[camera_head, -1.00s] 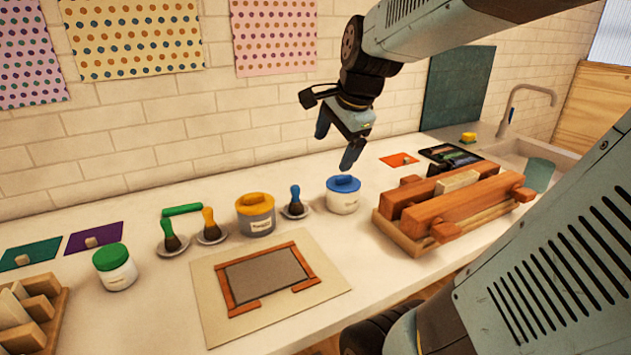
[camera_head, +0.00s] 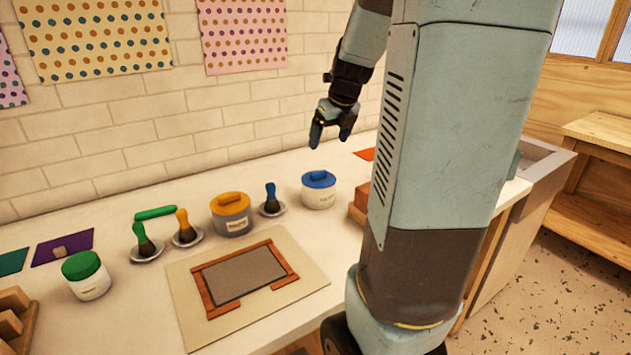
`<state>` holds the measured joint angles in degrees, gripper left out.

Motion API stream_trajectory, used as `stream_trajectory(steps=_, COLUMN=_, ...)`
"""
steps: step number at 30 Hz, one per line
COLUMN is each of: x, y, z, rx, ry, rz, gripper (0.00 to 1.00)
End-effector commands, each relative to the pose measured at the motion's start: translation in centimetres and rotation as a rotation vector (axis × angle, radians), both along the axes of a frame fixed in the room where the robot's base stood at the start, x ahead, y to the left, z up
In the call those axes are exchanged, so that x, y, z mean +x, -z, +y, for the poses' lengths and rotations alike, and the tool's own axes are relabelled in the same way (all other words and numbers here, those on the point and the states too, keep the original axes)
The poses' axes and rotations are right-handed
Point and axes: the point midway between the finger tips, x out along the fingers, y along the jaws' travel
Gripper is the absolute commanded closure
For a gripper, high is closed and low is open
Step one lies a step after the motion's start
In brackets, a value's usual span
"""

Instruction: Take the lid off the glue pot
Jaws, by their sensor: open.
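Three lidded pots stand on the white counter. A white pot (camera_head: 318,198) wears a blue lid (camera_head: 318,179). A grey pot (camera_head: 233,222) with a label wears a yellow lid (camera_head: 230,203). A white jar (camera_head: 92,287) wears a green lid (camera_head: 80,265). All three lids are on. The labels are too small to read, so I cannot tell which is the glue pot. My gripper (camera_head: 329,141) is open and empty, pointing down above the blue-lidded pot, apart from it.
Brushes with green (camera_head: 141,238), yellow (camera_head: 184,228) and blue (camera_head: 271,197) handles stand on small dishes. A green bar (camera_head: 155,213) lies behind two of them. A framed board (camera_head: 247,274) lies in front. Wooden blocks on the right are mostly hidden by my arm.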

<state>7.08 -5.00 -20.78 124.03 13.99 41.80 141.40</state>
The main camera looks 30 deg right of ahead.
Motion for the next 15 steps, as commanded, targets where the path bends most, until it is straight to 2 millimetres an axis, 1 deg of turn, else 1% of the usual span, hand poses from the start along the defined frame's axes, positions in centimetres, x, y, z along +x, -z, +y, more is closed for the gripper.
stream_trajectory(steps=3, x=0.8, y=2.0, z=0.1, rx=0.0, ry=-0.001, rz=0.005, gripper=0.12)
stream_trajectory(steps=9, x=2.0, y=5.0, z=0.1, rx=-0.001, ry=-0.002, rz=0.003, gripper=0.12)
stream_trajectory(steps=15, x=2.6, y=6.6, z=0.2, rx=-0.002, ry=-0.004, rz=0.001, gripper=0.12)
